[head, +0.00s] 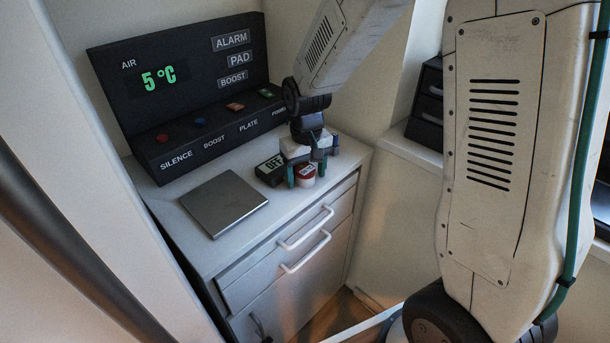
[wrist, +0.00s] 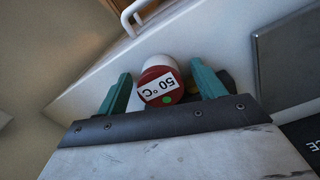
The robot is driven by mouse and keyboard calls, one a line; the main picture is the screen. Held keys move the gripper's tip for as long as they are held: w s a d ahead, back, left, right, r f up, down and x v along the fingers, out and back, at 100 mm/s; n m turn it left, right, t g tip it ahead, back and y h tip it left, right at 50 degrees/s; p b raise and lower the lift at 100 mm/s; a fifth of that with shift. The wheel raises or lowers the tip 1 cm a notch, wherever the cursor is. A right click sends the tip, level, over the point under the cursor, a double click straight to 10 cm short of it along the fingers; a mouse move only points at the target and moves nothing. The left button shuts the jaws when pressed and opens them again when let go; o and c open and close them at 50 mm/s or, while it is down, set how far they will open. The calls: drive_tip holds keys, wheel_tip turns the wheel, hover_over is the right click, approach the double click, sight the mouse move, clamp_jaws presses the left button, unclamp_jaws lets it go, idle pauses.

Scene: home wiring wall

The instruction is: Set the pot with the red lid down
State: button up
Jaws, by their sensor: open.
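The pot with the red lid (head: 306,172) is a small white pot near the front right edge of the grey counter (head: 240,226). In the wrist view the pot (wrist: 159,84) shows its red lid, with a green dot and an upside-down "50 °C" label. My gripper (head: 305,180) is open around the pot, pointing down. In the wrist view its green fingers (wrist: 161,88) stand on either side of the pot, with a gap on each side. The pot looks to be standing on the counter; its base is partly hidden.
A dark box marked "OFF" (head: 271,170) lies just left of my gripper. A square metal plate (head: 223,203) lies further left. A black panel (head: 190,90) at the back reads "AIR 5 °C" and has several buttons. Drawers with white handles (head: 306,252) are below the counter.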

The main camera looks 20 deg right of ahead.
drive_tip(key=c, duration=1.2)
drive_tip(key=shift+r, duration=0.2)
